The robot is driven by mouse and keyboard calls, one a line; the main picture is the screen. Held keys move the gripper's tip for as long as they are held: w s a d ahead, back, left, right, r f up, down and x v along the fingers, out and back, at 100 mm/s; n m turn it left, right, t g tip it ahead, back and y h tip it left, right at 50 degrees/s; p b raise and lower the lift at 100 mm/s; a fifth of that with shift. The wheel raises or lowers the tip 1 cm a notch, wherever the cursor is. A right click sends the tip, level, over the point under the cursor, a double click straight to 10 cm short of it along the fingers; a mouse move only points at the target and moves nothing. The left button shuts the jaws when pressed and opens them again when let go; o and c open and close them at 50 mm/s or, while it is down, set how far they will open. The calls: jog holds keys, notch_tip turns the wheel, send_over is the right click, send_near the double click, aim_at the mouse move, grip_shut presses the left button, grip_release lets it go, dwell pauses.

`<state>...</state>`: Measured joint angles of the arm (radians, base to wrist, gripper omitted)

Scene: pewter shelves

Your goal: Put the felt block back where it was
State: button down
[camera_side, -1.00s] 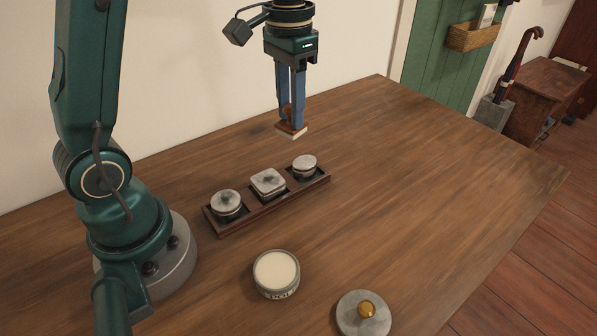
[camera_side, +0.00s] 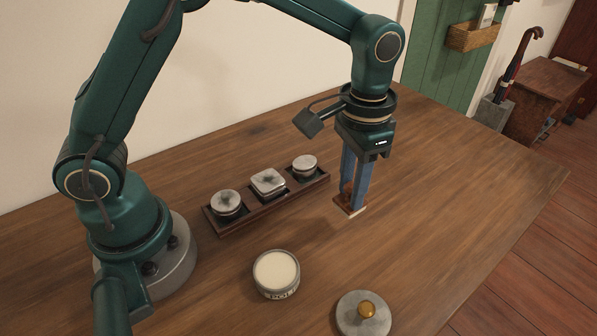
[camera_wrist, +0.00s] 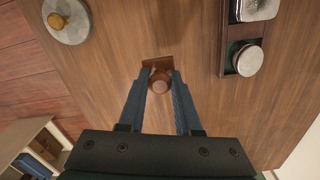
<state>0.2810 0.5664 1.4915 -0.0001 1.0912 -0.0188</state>
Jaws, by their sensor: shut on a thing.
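The felt block (camera_side: 350,208) is a small brown wooden block with a round grip on top and a pale layer underneath. My gripper (camera_side: 353,192) points down and is shut on its grip. The block hangs level to the right of the dark tray, low over the table; I cannot tell if it touches. In the wrist view the block (camera_wrist: 157,62) shows between the fingertips (camera_wrist: 160,80), its grip clasped by both blue fingers.
The table's right side is clear.

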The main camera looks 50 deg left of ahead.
jog(key=shift+d+f, duration=0.45)
jog(key=shift+d, duration=0.15)
jog(key=shift+f, duration=1.9)
jog(key=shift+f, duration=0.1)
jog(key=c, duration=0.6)
grip_release()
